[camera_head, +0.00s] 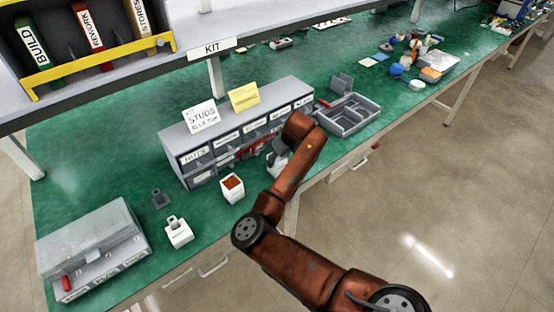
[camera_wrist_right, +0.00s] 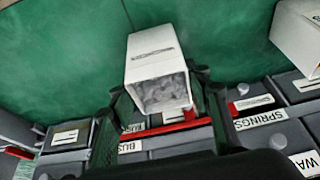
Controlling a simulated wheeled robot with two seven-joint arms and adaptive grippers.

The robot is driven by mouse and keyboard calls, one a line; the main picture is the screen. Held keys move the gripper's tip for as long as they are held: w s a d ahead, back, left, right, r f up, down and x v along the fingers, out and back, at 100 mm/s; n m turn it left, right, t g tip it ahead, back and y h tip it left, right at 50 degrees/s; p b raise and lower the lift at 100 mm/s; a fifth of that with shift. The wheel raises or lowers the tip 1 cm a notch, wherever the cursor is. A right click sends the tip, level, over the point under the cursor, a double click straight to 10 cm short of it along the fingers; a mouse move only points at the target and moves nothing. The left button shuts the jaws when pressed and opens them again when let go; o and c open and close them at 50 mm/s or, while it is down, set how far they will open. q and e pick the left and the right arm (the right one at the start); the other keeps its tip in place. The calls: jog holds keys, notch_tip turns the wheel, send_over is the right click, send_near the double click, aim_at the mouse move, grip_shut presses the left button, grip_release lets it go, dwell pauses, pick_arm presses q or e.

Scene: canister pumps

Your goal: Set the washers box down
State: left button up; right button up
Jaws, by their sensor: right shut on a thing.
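My right gripper (camera_wrist_right: 160,92) is shut on a white open box (camera_wrist_right: 155,55) in the right wrist view, one dark finger on each side. The box has grey contents and a small label that I cannot read. In the head view, my right gripper (camera_head: 277,160) is mostly hidden by its orange arm, in front of the grey bin rack (camera_head: 178,160). I cannot tell whether the held box touches the bench. My left gripper is not in view.
A white box with orange-brown contents (camera_head: 232,188) and another white box (camera_head: 178,233) stand on the green bench (camera_head: 100,180). A grey divided tray (camera_head: 348,117) lies right of the rack. A grey case (camera_head: 92,250) stands front left.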

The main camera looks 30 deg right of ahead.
jog(key=o, duration=1.4)
jog(key=shift+r, duration=0.45)
jog(key=p+v, duration=0.2)
jog(key=v, duration=0.9)
jog(key=shift+s+r, duration=0.15)
